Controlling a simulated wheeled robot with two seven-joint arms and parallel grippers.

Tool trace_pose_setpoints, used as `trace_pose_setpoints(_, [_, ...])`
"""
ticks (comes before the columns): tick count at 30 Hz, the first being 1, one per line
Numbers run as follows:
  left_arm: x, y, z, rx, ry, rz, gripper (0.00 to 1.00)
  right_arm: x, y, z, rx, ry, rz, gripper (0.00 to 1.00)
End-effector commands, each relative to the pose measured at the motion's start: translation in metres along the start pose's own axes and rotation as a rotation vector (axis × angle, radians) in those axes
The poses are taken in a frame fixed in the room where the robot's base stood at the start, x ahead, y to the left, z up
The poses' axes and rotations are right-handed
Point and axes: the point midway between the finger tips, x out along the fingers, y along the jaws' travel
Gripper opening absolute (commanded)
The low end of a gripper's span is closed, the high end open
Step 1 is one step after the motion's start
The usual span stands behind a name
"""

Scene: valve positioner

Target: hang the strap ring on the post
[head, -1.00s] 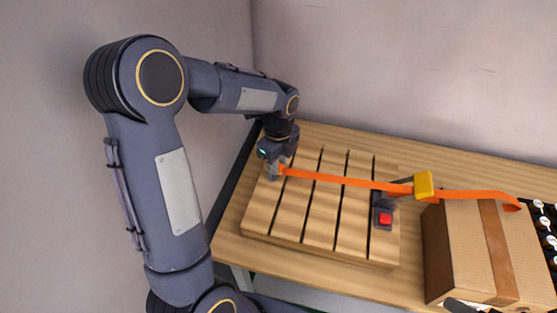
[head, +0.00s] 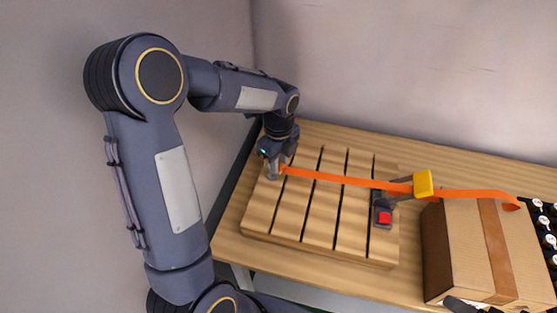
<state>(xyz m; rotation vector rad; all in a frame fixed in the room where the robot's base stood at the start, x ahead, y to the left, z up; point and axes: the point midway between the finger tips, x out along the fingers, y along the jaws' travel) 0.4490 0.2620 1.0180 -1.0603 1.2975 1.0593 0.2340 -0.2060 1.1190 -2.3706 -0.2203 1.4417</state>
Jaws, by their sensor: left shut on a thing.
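My left gripper (head: 274,170) points down over the far left part of the slatted wooden board. It is shut on the left end of the orange strap (head: 335,179). The strap ring is too small and too covered by the fingers to make out. The strap runs nearly straight right from my gripper to a grey buckle with a yellow handle (head: 423,184), then over the cardboard box. I cannot tell a post from the grey fingers at the strap's left end. Dark parts at the bottom edge may belong to my right gripper; its jaws cannot be made out.
The slatted board (head: 318,243) lies on a wooden table (head: 335,133). A red button on a grey base (head: 384,218) sits at its right side. A taped cardboard box (head: 458,250) stands right of it, with dark bottles (head: 552,240) beyond. Walls close the left and back.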

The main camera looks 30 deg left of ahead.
Motion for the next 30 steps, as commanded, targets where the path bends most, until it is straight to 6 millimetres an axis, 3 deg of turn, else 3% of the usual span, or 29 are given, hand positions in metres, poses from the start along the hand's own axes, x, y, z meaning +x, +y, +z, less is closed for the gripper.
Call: trace_pose_setpoints(30, [0.019, 0.000, 0.000, 0.000, 0.000, 0.001, 0.00, 0.012, 0.005, 0.006, 0.000, 0.000, 0.000, 0.76])
